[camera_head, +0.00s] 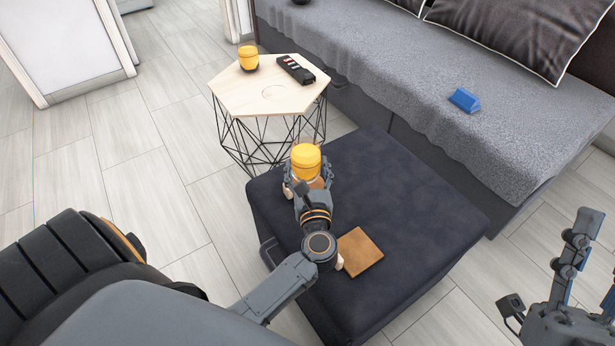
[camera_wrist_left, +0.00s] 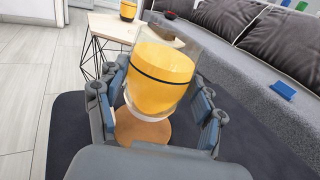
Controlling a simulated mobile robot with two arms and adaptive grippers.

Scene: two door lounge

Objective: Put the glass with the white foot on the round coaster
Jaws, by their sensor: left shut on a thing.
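The glass with the white foot (camera_head: 306,160) holds something yellow with a dark band. My left gripper (camera_head: 307,182) is shut on it, with fingers on both sides. In the left wrist view the glass (camera_wrist_left: 163,78) looks tilted, and its pale foot shows at the lower left. The round brown coaster (camera_wrist_left: 143,129) lies on the dark ottoman just beneath the foot; I cannot tell whether they touch. In the head view the gripper and glass mostly hide this coaster. My right gripper (camera_head: 598,250) is at the lower right edge, empty and apparently open, partly cut off.
A square brown coaster (camera_head: 360,251) lies on the ottoman (camera_head: 425,205) beside my left arm. The hexagonal table (camera_head: 238,98) behind carries another yellow glass with a dark foot (camera_head: 248,58) and a black remote (camera_head: 296,70). A blue block (camera_head: 464,100) lies on the grey sofa (camera_head: 400,70).

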